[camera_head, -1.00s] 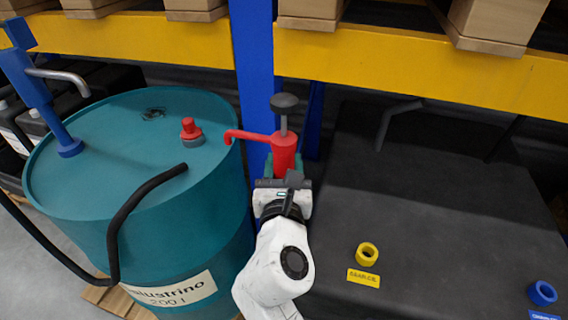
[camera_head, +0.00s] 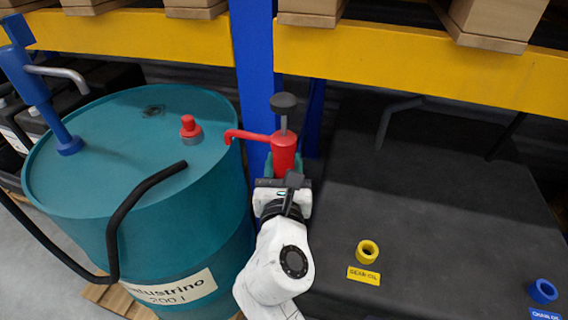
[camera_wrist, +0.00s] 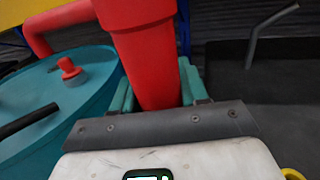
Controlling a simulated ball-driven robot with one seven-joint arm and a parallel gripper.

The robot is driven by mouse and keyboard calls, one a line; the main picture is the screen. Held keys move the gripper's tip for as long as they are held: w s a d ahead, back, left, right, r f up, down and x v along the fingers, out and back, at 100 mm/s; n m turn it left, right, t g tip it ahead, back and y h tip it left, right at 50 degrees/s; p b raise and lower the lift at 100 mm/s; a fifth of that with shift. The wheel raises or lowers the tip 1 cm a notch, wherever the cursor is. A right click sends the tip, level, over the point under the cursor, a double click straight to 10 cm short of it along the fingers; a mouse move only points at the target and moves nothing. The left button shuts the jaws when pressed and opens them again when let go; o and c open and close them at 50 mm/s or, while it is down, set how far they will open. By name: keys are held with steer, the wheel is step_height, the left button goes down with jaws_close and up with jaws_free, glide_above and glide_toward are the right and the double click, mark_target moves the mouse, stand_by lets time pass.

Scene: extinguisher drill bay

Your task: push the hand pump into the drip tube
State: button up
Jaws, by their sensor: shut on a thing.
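The hand pump (camera_head: 284,150) is red, with a spout pointing left and a dark grey knob on a rod at its top. It stands about upright in front of the blue rack post. My gripper (camera_head: 283,168) is shut on its red body. In the wrist view the teal fingers of my gripper (camera_wrist: 157,88) stand on both sides of the pump (camera_wrist: 145,45). The pump's lower end is hidden behind my gripper. I cannot tell which part is the drip tube; a yellow collar (camera_head: 367,250) and a blue collar (camera_head: 542,291) sit on the black tank, both apart from the pump.
A teal drum (camera_head: 120,120) stands at left with a blue pump (camera_head: 35,90), a red cap (camera_head: 190,127) and a black hose (camera_head: 140,200). The black tank (camera_head: 440,190) fills the right, its top mostly clear. A yellow beam (camera_head: 420,75) and blue post (camera_head: 255,70) stand behind.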

steer(key=shift+f+b, duration=2.5)
steer(key=shift+f, duration=1.85)
stand_by(3.7)
